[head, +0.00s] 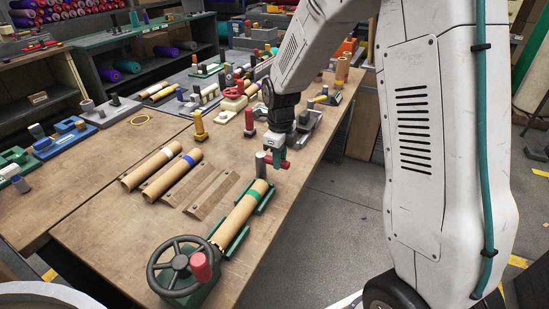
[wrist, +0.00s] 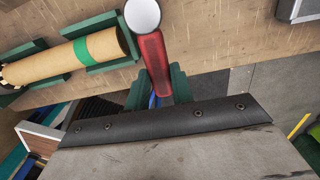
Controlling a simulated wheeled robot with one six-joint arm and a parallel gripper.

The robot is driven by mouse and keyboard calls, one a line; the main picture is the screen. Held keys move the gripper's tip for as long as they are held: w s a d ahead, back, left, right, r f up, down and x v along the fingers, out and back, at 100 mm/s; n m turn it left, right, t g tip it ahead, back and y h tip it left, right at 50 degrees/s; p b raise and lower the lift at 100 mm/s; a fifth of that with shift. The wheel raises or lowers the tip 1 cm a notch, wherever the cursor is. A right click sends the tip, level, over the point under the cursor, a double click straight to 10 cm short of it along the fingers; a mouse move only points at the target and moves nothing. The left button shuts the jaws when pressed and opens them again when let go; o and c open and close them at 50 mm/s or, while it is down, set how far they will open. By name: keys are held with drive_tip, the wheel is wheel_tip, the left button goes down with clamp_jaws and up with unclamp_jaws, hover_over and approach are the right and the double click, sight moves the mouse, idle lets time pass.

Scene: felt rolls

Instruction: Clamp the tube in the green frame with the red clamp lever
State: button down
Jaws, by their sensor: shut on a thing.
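A tan cardboard tube (head: 238,218) with a green band lies in the green frame (head: 237,240) near the table's right edge. The tube also shows in the wrist view (wrist: 50,66), resting in the green cradle blocks (wrist: 113,64). The red clamp lever (wrist: 154,60) extends from beside a round, pale post top (wrist: 142,14), just past the tube's end. In the head view the grey post (head: 260,165) stands at the tube's far end. My gripper (wrist: 160,88) is shut on the red lever, with one green finger on each side. Its fingertips are partly hidden.
A black handwheel (head: 168,265) with a red knob (head: 201,265) stands at the frame's near end. Two tan tubes (head: 172,180) and empty wooden cradles (head: 212,190) lie to the left. A yellow peg (head: 200,127) and a red peg (head: 249,120) stand behind. The table's near left is clear.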

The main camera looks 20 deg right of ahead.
idle(0.4)
drive_tip(key=c, duration=1.2)
unclamp_jaws()
drive_tip(key=shift+a, duration=0.1)
drive_tip(key=shift+r, duration=0.1)
wheel_tip(320, 180, up, 8)
drive_tip(key=shift+f, duration=0.2)
